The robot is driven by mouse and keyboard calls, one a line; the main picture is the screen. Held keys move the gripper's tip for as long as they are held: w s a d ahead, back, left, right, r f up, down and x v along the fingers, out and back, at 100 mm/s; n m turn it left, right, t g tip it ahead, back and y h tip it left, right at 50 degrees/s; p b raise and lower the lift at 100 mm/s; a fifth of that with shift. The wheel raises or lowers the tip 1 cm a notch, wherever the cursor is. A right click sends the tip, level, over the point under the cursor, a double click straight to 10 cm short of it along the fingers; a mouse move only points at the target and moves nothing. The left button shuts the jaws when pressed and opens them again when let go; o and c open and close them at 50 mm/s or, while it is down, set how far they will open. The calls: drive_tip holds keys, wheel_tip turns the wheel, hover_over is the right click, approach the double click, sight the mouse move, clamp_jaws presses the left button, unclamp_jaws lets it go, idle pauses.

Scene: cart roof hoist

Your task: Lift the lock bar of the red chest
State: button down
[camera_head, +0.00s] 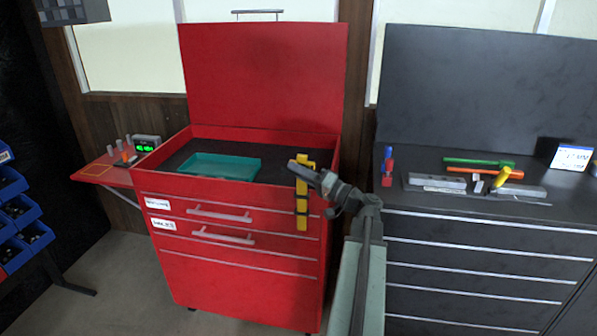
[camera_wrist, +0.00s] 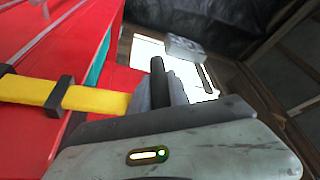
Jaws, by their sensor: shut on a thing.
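The red chest (camera_head: 235,280) stands in the middle of the head view with its lid (camera_head: 262,80) raised. The lock bar (camera_head: 302,207) is a yellow upright strip with black bands at the right of the chest's front. Its top end stands above the front rim. In the wrist view the lock bar (camera_wrist: 95,98) runs from the left edge up to my jaws. My gripper (camera_head: 298,166) is shut on the lock bar near its top, reaching in from the right. It also shows in the wrist view (camera_wrist: 160,88), where the jaws partly hide the bar's end.
A teal tray (camera_head: 222,165) lies inside the open chest top. A red side shelf (camera_head: 100,172) with small tools and a green display is at the left. A dark cabinet (camera_head: 470,255) with tools on top stands close at the right. Blue bins (camera_head: 20,205) are far left.

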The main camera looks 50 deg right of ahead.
wheel_tip(320, 180, up, 9)
drive_tip(key=p, duration=0.6)
drive_tip(key=shift+d+f, duration=0.1)
drive_tip(key=c, duration=1.3)
unclamp_jaws()
drive_tip(key=shift+o, duration=0.2)
drive_tip(key=b+v, duration=0.1)
drive_tip(key=v, duration=0.6)
drive_tip(key=shift+s, duration=0.35)
drive_tip(key=shift+f, duration=0.15)
